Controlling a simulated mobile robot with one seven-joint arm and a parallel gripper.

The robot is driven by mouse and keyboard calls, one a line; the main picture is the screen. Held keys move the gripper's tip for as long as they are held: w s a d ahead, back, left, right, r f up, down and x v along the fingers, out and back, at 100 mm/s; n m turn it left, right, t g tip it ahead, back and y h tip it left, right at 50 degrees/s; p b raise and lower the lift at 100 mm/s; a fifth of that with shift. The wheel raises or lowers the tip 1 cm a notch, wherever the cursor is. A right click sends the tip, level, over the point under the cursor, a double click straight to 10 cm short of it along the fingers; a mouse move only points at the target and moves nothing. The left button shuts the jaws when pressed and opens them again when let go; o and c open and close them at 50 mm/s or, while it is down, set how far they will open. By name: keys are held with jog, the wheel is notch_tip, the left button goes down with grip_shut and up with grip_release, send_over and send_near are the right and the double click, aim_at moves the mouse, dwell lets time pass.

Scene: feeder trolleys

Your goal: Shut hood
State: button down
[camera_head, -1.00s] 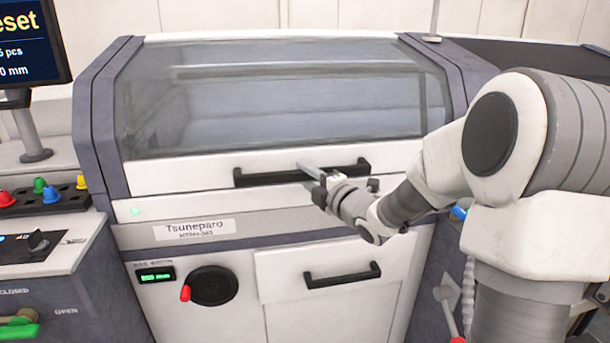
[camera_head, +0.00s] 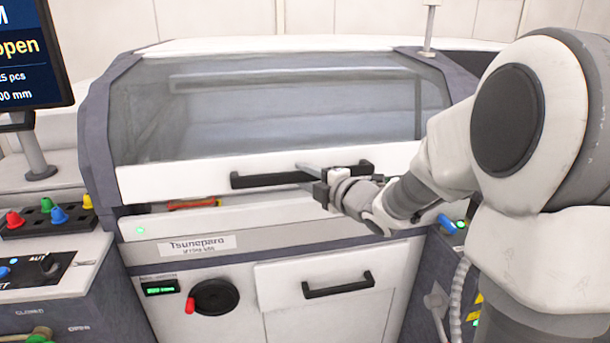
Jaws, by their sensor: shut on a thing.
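The hood (camera_head: 150,182) is a white-framed cover with a large clear window on the grey machine. It stands slightly raised, with a dark gap under its lower edge at the left where a red-orange part (camera_head: 195,204) shows inside. The black hood handle (camera_head: 262,180) runs along the hood's lower front. My gripper (camera_head: 312,173) reaches in from the right and is shut on the middle of this handle. The far side of the grip is hidden.
A screen (camera_head: 25,55) at the upper left shows "open". A drawer with a black handle (camera_head: 338,286) and a black round knob with a red grip (camera_head: 214,297) lie below. A panel with coloured knobs (camera_head: 45,215) stands at the left.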

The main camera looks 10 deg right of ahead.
jog(key=c, duration=0.6)
grip_release()
jog(key=p+v, duration=0.2)
jog(key=v, duration=1.5)
jog(key=shift+s, duration=0.25)
